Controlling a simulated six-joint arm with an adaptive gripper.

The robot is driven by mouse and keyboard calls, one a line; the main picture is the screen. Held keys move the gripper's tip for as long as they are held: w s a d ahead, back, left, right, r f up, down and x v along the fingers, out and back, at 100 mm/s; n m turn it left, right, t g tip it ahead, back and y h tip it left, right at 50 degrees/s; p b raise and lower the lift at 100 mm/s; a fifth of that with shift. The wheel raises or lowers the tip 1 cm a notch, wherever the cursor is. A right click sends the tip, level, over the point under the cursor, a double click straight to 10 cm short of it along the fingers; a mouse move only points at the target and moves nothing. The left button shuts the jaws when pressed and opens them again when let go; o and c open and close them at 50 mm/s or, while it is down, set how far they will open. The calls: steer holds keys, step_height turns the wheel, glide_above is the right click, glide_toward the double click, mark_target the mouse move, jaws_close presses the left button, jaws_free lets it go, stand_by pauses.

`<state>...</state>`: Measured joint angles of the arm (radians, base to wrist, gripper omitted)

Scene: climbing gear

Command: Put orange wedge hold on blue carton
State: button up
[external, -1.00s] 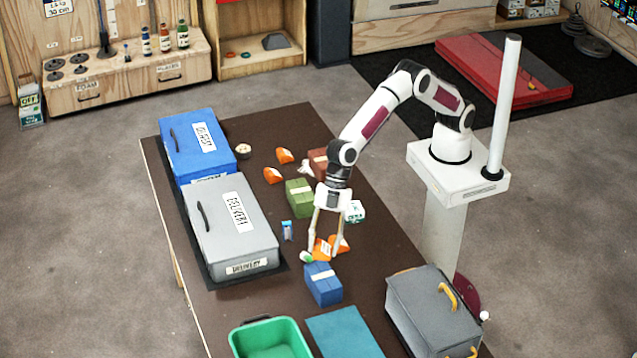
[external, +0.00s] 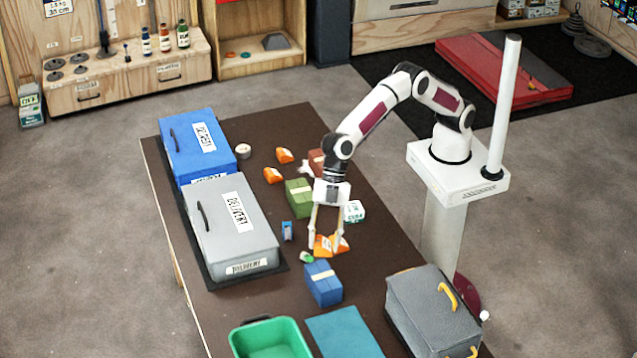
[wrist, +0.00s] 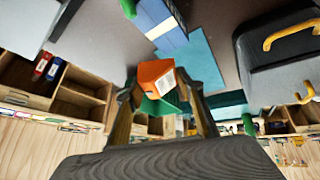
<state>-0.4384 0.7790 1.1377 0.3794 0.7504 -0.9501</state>
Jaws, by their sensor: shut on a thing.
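My gripper (external: 326,246) points down over the table, with its fingers shut on an orange wedge hold (external: 323,246). In the wrist view the orange wedge hold (wrist: 156,76), with a white label, sits between the two fingers (wrist: 160,95). I cannot tell its clearance above the table. The blue carton (external: 323,286), a small box with a pale tape strip, stands just in front of the gripper in the external view.
Two more orange wedges (external: 273,175) lie farther back. A green carton (external: 299,197) and a white-green box (external: 354,211) stand behind the gripper. A small green-white item (external: 306,257) lies beside the blue carton. A green bin (external: 270,322), teal mat (external: 344,335) and grey case (external: 432,305) are in front.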

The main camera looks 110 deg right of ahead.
glide_above(323, 276)
steer(key=shift+s+d+f, duration=0.1)
steer(key=shift+d+f, duration=0.05)
steer(key=shift+f, duration=0.7)
steer(key=shift+s+d+f, duration=0.15)
steer(key=shift+f, duration=0.65)
steer(key=shift+s+d+f, duration=0.1)
steer(key=shift+d+f, duration=0.05)
steer(key=shift+f, duration=0.7)
steer(key=shift+f, duration=2.5)
steer(key=shift+f, duration=0.4)
steer(key=shift+s+d+f, duration=0.1)
steer(key=shift+s+f, duration=0.1)
steer(key=shift+f, duration=0.3)
steer(key=o, duration=1.1)
steer(key=shift+w+r, duration=0.1)
